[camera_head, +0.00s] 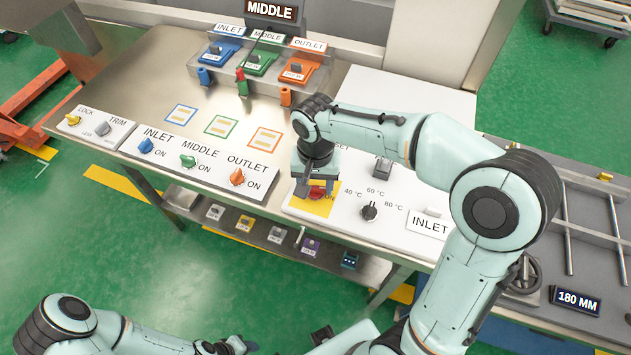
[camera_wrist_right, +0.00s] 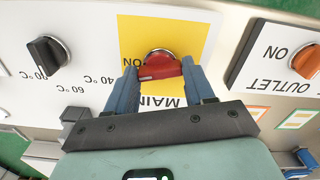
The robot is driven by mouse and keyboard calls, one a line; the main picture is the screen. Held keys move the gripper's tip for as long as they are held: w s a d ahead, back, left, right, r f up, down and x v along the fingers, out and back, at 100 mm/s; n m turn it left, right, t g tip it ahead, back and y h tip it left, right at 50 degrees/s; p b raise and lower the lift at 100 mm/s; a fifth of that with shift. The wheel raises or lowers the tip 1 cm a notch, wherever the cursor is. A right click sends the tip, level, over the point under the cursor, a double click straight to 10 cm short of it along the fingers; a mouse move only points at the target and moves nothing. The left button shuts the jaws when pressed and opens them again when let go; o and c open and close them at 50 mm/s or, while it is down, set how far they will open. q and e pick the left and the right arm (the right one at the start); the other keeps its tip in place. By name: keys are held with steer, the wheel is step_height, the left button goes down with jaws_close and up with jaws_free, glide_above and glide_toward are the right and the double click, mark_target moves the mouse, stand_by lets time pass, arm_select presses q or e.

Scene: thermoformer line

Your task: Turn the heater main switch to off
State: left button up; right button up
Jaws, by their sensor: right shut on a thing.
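The heater main switch is a red rotary knob (camera_head: 317,193) on a yellow plate (camera_head: 322,208) marked MAIN, on the white panel. In the right wrist view the red knob (camera_wrist_right: 159,68) sits between the blue fingers, its grip bar lying nearly across the picture. An ON label shows just left of it; no OFF label can be read. My right gripper (camera_wrist_right: 160,80) is shut on the knob, one finger at each end of the bar. In the head view my right wrist hides part of the plate. My left gripper (camera_head: 236,346) is low in the head view, away from the panel; its finger gap is unclear.
A black temperature dial (camera_head: 369,211) is right of the main switch. Orange OUTLET (camera_head: 237,177), green MIDDLE (camera_head: 188,161) and blue INLET (camera_head: 145,145) knobs are to the left. A grey rocker (camera_head: 382,167) and an INLET sign (camera_head: 429,224) are close by. A shelf with small boxes lies below.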

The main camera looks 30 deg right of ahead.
steer(key=n, duration=0.3)
steer(key=shift+n, duration=0.4)
steer(key=n, duration=0.3)
steer(key=shift+n, duration=0.3)
steer(key=n, duration=0.3)
steer(key=shift+n+p, duration=0.3)
steer(key=shift+p, duration=0.05)
arm_select(q)
steer(key=shift+w+r, duration=0.55)
steer(key=shift+r, duration=0.15)
arm_select(e)
steer(key=shift+n, duration=1.9)
steer(key=o, duration=1)
steer(key=shift+o, duration=0.2)
steer(key=shift+r, duration=0.15)
